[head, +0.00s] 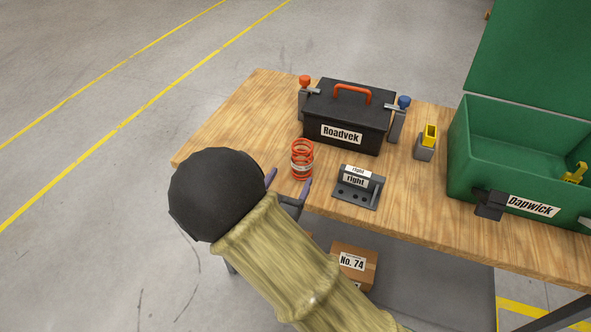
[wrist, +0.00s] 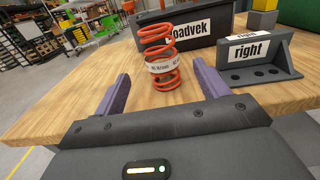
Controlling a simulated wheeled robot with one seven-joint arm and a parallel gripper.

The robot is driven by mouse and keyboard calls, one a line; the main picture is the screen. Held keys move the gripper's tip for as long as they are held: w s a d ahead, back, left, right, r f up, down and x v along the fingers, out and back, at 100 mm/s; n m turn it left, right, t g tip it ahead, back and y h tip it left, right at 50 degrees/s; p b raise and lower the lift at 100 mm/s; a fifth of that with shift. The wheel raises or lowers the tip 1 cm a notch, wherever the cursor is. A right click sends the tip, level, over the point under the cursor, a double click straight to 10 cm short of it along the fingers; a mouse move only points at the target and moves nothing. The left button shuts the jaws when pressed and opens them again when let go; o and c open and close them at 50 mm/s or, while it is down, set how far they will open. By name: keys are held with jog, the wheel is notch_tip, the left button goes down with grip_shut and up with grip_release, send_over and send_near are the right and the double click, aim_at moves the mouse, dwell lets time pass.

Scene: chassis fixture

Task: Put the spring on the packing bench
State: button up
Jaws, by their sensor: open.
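An orange-red coil spring (head: 302,159) with a white label band stands upright on a wooden bench, near its front edge. In the wrist view the spring (wrist: 159,57) stands ahead of my gripper, roughly centred between the fingers. My gripper (head: 288,186) is open and empty, its two purple fingers just short of the spring. The fingers also show in the wrist view (wrist: 160,88). The wooden bench (head: 225,133) carries the spring; I see no sign naming it as the packing bench.
Behind the spring stands a black box marked Roadvek (head: 345,118), with clamps at its sides. A grey bracket marked right (head: 357,187) is close on the right. A green case marked Dapwick (head: 470,180) stands further right. The bench's left end is clear.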

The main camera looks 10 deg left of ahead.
jog(key=shift+s, duration=0.4)
jog(key=shift+d, duration=0.1)
dwell(0.4)
